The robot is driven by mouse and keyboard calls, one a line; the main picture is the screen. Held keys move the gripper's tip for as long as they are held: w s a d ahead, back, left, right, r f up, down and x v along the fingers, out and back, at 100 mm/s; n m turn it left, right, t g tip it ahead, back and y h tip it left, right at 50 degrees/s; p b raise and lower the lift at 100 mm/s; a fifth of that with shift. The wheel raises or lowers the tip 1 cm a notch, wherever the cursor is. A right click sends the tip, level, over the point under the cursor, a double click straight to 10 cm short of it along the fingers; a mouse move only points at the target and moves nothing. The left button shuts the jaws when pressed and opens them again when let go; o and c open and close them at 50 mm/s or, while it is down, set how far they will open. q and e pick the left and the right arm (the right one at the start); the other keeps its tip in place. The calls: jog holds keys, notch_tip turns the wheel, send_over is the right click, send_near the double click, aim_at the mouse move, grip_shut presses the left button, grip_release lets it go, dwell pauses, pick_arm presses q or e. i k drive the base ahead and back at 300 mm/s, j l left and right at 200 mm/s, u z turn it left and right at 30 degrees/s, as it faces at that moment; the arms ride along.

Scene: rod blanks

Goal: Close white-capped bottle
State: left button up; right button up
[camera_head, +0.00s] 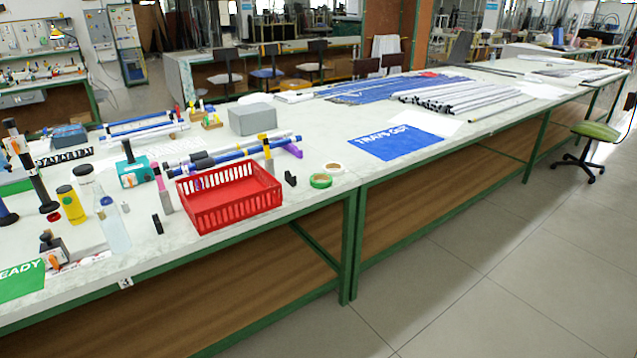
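A tall clear bottle (113,232) stands near the front edge of the bench at the left. Neither of my grippers is in view.
A yellow bottle with a dark cap (71,206) stands left of the clear bottle. A small black block (157,224), a pink-topped marker (163,195) and a red basket (232,200) are to its right. A black-and-orange device (53,247) stands at the front left.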

aim_at(106, 211)
jog(key=j+u, duration=0.1)
jog(key=u, duration=1.15)
